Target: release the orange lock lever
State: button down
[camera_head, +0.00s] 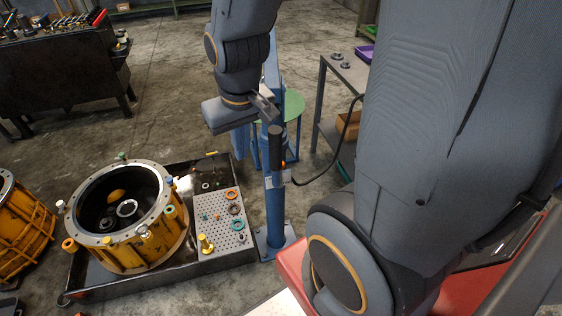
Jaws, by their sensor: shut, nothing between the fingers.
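A blue post (275,215) stands on a base plate at the right end of the black tray. A dark upright cylinder (275,147) sits at its top. A small orange piece (284,164) shows beside the lower part of that cylinder; it may be the lock lever, but it is too small to make out its shape. My gripper (268,108) is shut and empty, just above and slightly left of the dark cylinder's top. I cannot tell whether it touches the cylinder.
A yellow round housing (124,262) stands in the black tray (95,291), beside a perforated plate (222,243) with small parts. A black cable (331,165) runs right from the post. A green round stool (291,104) and grey bench (344,72) stand behind.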

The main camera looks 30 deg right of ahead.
jog(key=shift+a, duration=0.1)
jog(key=w+d+f+n+g+h+b, duration=0.3)
jog(key=w+f+n+h+b, duration=0.5)
jog(key=w+f+n+b, duration=0.7)
notch_tip(320, 180, down, 4)
jog(key=n+b, duration=0.1)
jog(key=b, duration=0.3)
jog(key=shift+w+d+n+h, duration=0.3)
jog(key=shift+w+d+h, duration=0.1)
jog(key=d+r+p+x, duration=0.1)
jog(key=x, duration=1.2)
jog(key=shift+s+d+r, duration=0.3)
jog(key=shift+d+r, duration=0.1)
